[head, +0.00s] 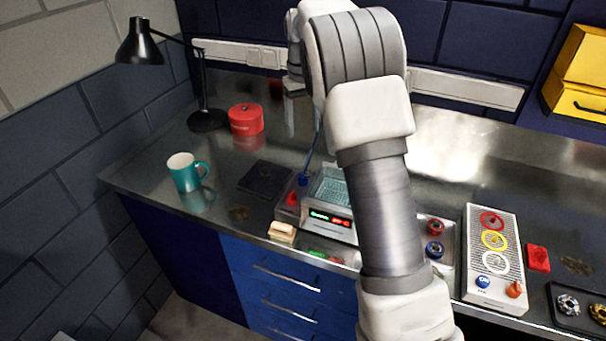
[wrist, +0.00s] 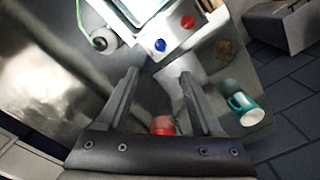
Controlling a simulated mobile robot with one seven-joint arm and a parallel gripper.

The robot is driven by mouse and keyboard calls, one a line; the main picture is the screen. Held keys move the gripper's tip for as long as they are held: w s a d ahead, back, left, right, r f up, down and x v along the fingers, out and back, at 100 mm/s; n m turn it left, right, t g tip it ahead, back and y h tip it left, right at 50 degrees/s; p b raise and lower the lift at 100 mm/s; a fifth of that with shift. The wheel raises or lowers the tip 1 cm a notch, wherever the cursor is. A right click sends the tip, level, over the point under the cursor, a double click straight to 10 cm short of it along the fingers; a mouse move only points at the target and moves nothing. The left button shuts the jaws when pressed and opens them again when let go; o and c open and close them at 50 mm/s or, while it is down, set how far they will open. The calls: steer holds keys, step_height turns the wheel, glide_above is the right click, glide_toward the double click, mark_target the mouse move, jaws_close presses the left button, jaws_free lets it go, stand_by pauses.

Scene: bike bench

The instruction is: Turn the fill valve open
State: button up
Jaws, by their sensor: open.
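A bench-top washer unit (head: 333,190) with a lit tank and a small display stands mid-bench, partly hidden by my arm. On its left side are a red knob (head: 292,199) and a blue knob (head: 303,179). The wrist view shows the blue knob (wrist: 160,45) and red knob (wrist: 187,22) beyond my fingertips. Which of them is the fill valve I cannot tell; no label is readable. My gripper (wrist: 158,76) is open and empty, above the bench and apart from both knobs. In the head view my arm mostly hides it.
A red round tin (head: 246,120), a teal mug (head: 186,172) and a black lamp (head: 207,118) stand on the left. A dark flat pad (head: 265,179) lies beside the unit. A control box (head: 492,255) with coloured rings is on the right. A hose rises by the unit.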

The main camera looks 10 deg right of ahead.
mark_target(303, 175)
step_height(303, 175, down, 16)
steer(key=shift+f, duration=0.1)
stand_by(0.4)
jaws_close()
